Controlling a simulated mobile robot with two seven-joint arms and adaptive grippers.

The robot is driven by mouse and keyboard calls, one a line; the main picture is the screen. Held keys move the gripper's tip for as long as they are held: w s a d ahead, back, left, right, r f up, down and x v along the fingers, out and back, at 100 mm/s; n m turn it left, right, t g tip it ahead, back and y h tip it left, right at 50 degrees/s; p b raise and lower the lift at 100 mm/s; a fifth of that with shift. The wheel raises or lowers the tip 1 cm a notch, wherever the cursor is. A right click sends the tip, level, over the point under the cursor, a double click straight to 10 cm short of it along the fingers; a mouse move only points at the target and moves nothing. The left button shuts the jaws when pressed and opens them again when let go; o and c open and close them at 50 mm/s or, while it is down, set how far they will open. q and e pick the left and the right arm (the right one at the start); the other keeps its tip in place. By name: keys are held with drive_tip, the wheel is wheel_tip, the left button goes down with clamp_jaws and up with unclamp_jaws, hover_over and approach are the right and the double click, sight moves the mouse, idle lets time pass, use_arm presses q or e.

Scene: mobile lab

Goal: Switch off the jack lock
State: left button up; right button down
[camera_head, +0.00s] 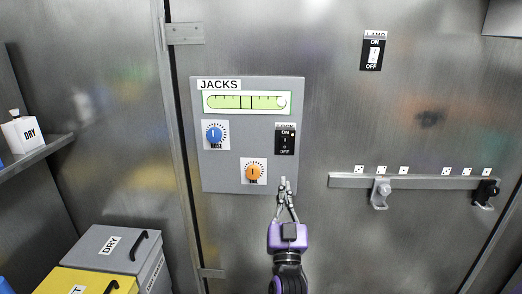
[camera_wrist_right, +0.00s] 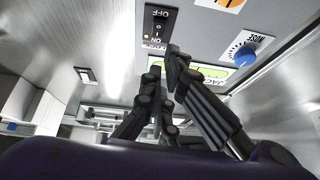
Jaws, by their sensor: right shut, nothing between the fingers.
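The grey JACKS panel (camera_head: 231,178) is mounted on the metal wall. On its right side is a small black switch plate (camera_head: 285,140) marked ON at the top and OFF at the bottom; its label above is too small to read fully. I cannot tell which way its lever stands. My right gripper (camera_head: 284,183) is shut and empty at the panel's lower right edge, below the switch plate. In the right wrist view the switch plate (camera_wrist_right: 158,27) appears upside down, just beyond the fingertips (camera_wrist_right: 172,62). My left gripper is not in view.
The panel also has a green level gauge (camera_head: 246,102), a blue knob (camera_head: 214,134) and an orange knob (camera_head: 253,172). A lamp switch (camera_head: 373,52) is higher right. A hook rail (camera_head: 430,181) is at right. Bins (camera_head: 110,248) stand lower left.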

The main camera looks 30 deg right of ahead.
sight(285, 143)
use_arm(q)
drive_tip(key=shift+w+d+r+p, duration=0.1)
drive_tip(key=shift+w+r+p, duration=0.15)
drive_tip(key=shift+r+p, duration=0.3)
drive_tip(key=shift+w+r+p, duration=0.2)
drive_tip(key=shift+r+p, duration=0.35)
use_arm(e)
drive_tip(key=shift+h, duration=0.6)
drive_tip(key=x, duration=0.8)
drive_tip(key=f+x, duration=0.1)
drive_tip(key=x, duration=0.4)
drive_tip(key=shift+w+d, duration=0.15)
drive_tip(key=shift+d, duration=0.15)
drive_tip(key=shift+r, duration=0.1)
